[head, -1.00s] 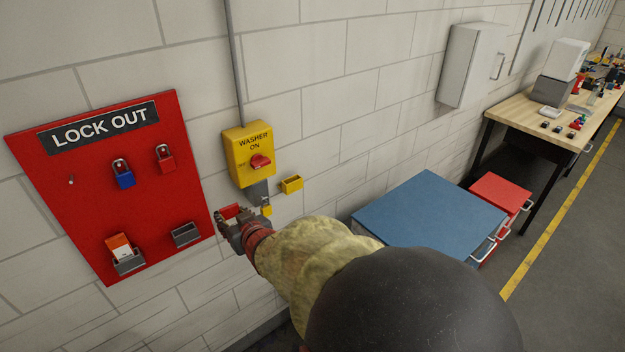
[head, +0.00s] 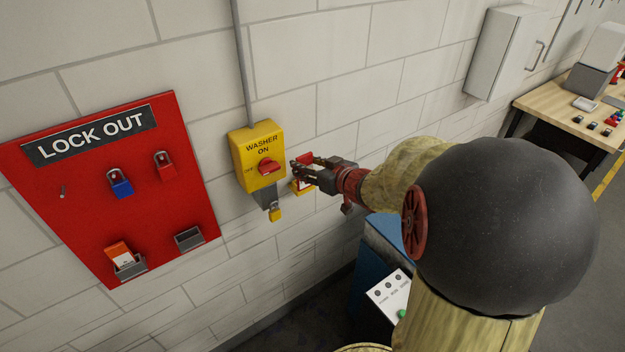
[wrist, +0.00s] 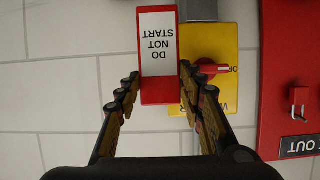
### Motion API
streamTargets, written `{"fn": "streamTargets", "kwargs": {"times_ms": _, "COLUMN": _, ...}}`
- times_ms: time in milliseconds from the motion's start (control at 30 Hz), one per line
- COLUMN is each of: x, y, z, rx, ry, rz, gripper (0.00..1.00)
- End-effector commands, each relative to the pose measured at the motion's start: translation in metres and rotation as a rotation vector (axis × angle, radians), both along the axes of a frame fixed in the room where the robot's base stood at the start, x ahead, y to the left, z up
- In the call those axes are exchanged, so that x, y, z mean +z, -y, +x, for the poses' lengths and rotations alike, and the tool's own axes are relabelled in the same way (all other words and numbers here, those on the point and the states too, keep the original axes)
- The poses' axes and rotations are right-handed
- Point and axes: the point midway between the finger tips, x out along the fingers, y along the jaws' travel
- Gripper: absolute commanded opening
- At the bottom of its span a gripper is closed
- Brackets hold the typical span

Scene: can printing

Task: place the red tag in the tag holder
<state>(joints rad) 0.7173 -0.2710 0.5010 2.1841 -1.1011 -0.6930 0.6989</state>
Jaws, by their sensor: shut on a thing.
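The red tag (wrist: 157,88) has a white "DO NOT START" label, which reads upside down in the wrist view. My gripper (wrist: 159,78) is shut on it, with fingers at both sides. In the head view my gripper (head: 301,171) is just right of the yellow washer switch box, and the tag's red edge (head: 305,158) shows above the fingers.
The yellow washer switch box (head: 258,150) with its red knob is close left of my gripper, with a small yellow padlock (head: 275,213) below it. The red lock out board (head: 90,200) holds padlocks and grey pockets. A blue cabinet (head: 370,262) stands below my arm.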

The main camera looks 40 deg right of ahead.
Motion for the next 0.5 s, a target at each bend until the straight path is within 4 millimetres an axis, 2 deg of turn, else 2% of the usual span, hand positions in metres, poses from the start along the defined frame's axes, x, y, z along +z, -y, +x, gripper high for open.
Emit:
{"fn": "streamTargets", "kwargs": {"times_ms": 367, "x": -0.039, "y": 0.047, "z": 0.068, "rx": -0.003, "ry": -0.002, "rz": 0.002, "gripper": 0.17}}
{"fn": "streamTargets", "kwargs": {"times_ms": 500, "x": -0.065, "y": 0.058, "z": 0.084, "rx": -0.003, "ry": -0.003, "rz": 0.003, "gripper": 0.17}}
